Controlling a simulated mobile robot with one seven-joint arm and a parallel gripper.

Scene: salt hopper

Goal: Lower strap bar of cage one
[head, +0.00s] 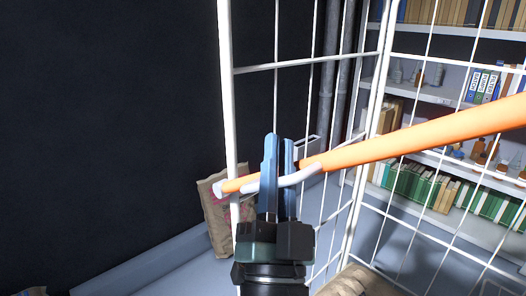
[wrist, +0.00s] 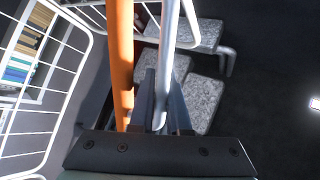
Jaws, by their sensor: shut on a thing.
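The strap bar (head: 420,138) is a long orange bar slanting across the front of a white wire cage (head: 229,100). It is higher at the right, and its lower left end lies by the cage's left post. A pale curved handle (head: 306,173) is attached near that end. My gripper (head: 280,140) has its blue fingers shut on the handle. In the wrist view the handle (wrist: 168,50) runs between the fingers (wrist: 163,85), with the orange bar (wrist: 120,60) just left of them. The far end of the bar is out of frame.
A brown paper sack (head: 217,222) stands behind the cage's left post. Shelves with books and bottles (head: 440,98) stand behind the mesh at right. A dark wall (head: 110,120) fills the left. Grey speckled slabs (wrist: 200,100) show beyond the fingers in the wrist view.

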